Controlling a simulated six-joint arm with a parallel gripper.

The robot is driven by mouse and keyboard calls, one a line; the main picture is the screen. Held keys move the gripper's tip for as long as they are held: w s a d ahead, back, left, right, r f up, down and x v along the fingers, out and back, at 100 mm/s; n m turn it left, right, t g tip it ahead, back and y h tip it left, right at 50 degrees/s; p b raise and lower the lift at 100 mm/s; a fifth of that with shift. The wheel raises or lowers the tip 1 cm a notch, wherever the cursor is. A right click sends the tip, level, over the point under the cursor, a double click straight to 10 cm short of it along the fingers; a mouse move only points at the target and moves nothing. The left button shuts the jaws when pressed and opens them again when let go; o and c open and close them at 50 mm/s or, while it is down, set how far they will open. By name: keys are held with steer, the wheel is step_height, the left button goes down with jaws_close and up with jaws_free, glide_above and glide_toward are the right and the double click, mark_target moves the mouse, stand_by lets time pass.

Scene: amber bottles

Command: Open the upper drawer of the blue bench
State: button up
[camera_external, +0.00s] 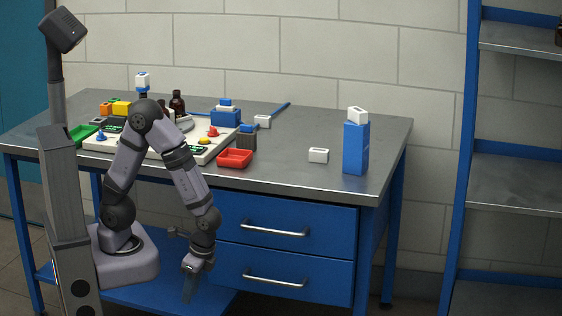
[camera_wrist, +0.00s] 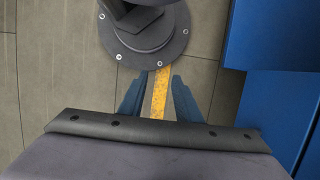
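The blue bench has a grey metal top (camera_external: 340,182) and two blue drawers at its front right. The upper drawer (camera_external: 330,222) is shut, with a silver bar handle (camera_external: 275,230). The lower drawer (camera_external: 325,278) is also shut and has a similar handle. My gripper (camera_external: 190,285) hangs low in front of the bench, left of the drawer handles and below the upper one's height. In the wrist view its two blue-grey fingers (camera_wrist: 159,95) stand apart with nothing between them. Blue bench panels (camera_wrist: 275,95) show at the right of the wrist view.
A pale tray (camera_external: 195,153) with small parts, amber bottles (camera_external: 177,103) and a red bin (camera_external: 235,158) are on the bench top. A tall blue box (camera_external: 356,148) stands at its right. A shelf rack (camera_external: 515,185) is at far right. Floor with a yellow stripe (camera_wrist: 160,95) shows below my gripper.

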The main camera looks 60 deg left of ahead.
step_height(320, 180, down, 3)
steer(key=w+d+m+t+y, duration=0.1)
steer(key=d+m+t+y, duration=0.15)
steer(key=m, duration=0.25)
steer(key=n+t+y, duration=0.4)
steer(key=t+y, duration=0.2)
steer(key=t, duration=0.5)
glide_toward(273, 231)
steer(key=r+x, duration=0.1)
steer(key=x, duration=0.2)
steer(key=shift+w+a+f+n+b, duration=0.25)
steer(key=shift+f+n+b, duration=0.15)
steer(key=shift+n, duration=0.1)
steer(key=shift+g, duration=0.25)
steer(key=shift+b+x, duration=0.4)
steer(key=shift+x, duration=3.25)
jaws_close()
